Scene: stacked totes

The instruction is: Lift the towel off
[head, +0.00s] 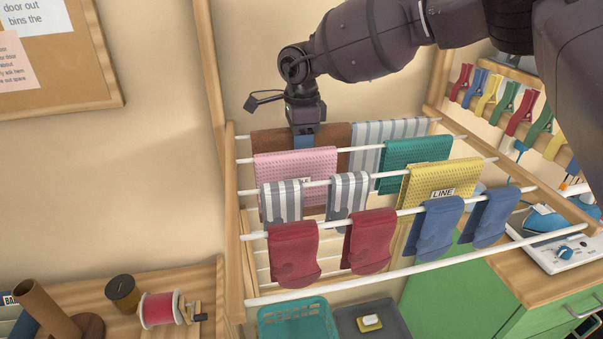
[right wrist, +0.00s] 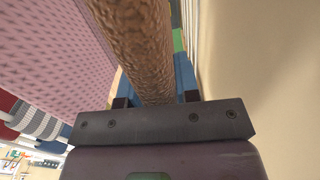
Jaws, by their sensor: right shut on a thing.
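My right gripper (head: 304,142) reaches down from above at the back rod of the wooden drying rack (head: 232,215). Its blue fingers are shut on a brown towel (head: 335,136) that hangs over that rod. In the right wrist view the brown towel (right wrist: 140,45) runs between the two fingers (right wrist: 155,88). A striped grey and white towel (head: 392,130) hangs beside it on the right. A pink towel (head: 295,165) on the rod in front hides much of the brown towel's lower part. My left gripper is not in view.
Nearer rods hold a green towel (head: 416,152), a yellow towel (head: 440,182), striped socks (head: 282,203), red socks (head: 293,250) and blue socks (head: 435,228). A wall stands close behind the rack. Coloured pegs (head: 490,95) line a rail at right. A teal basket (head: 297,318) sits below.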

